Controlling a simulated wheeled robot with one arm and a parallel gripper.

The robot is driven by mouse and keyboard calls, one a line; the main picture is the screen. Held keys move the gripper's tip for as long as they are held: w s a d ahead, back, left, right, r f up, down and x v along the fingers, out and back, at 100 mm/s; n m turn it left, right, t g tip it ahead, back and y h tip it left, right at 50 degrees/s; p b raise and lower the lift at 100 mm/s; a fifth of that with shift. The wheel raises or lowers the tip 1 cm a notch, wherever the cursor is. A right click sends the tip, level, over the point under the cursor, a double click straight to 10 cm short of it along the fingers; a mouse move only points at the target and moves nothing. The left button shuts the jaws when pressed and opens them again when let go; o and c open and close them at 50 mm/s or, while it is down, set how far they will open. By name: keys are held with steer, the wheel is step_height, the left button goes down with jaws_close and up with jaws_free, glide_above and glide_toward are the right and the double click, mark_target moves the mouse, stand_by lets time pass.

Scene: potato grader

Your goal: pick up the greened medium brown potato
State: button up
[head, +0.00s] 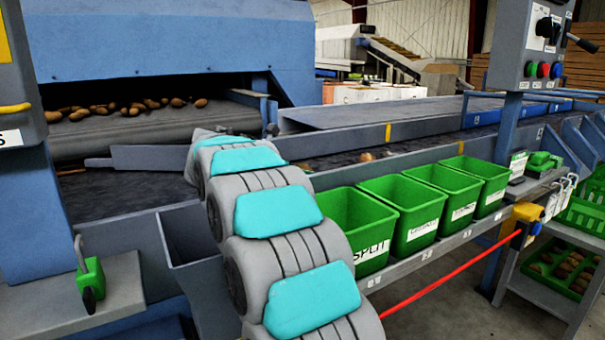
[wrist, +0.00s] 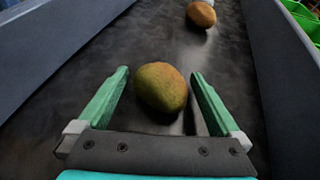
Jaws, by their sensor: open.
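A brown potato with a green tinge (wrist: 161,87) lies on the dark belt in the wrist view. My gripper (wrist: 160,82) is open, with one green finger on each side of this potato. A gap shows between the potato and each finger, narrower on the right. I cannot tell whether the fingers are level with it. In the head view my arm reaches toward the belt, and my gripper is hidden behind it.
A second brown potato (wrist: 201,14) lies farther up the belt (wrist: 95,70). Grey side walls (wrist: 285,75) bound the belt. Green bins (head: 357,220) stand in a row along its near side. Several potatoes (head: 130,106) lie under the blue housing (head: 170,40).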

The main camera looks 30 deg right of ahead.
steer(key=shift+c, duration=0.4)
steer(key=c, duration=1.3)
steer(key=shift+o, duration=0.2)
steer(key=shift+r, duration=0.1)
